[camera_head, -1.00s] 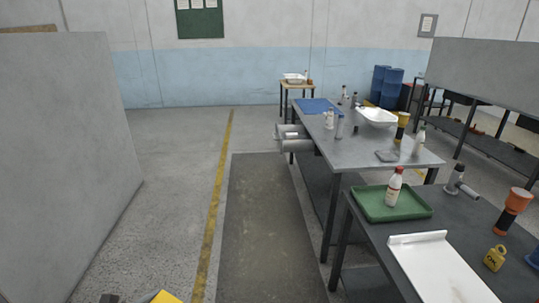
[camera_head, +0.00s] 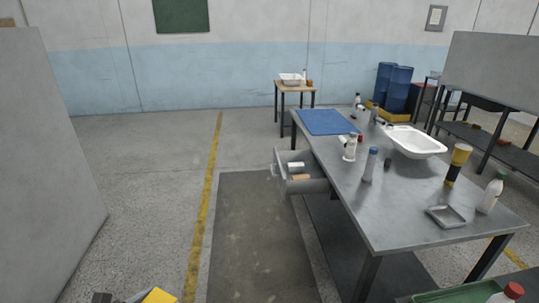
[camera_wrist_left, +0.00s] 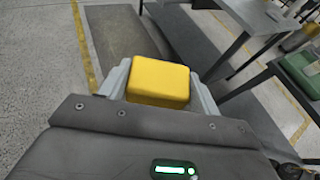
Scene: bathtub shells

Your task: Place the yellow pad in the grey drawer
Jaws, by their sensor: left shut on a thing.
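The yellow pad (camera_wrist_left: 158,82) is a block with rounded edges, held between the two fingers of my left gripper (camera_wrist_left: 160,85) in the left wrist view. A corner of the pad (camera_head: 159,296) also shows at the bottom edge of the head view, with part of my left gripper (camera_head: 130,297) beside it. The grey drawer (camera_head: 307,186) hangs open from the left side of the metal table, well ahead of the pad. Inside the drawer are a white and green item (camera_head: 296,167) and an orange-brown item (camera_head: 300,177). My right gripper is not in view.
The metal table (camera_head: 400,210) carries a blue mat (camera_head: 327,122), a white basin (camera_head: 414,142), bottles and a small grey tray (camera_head: 445,216). A green tray (camera_head: 460,294) stands at the bottom right. The floor left of the table is clear, up to a grey partition (camera_head: 45,150).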

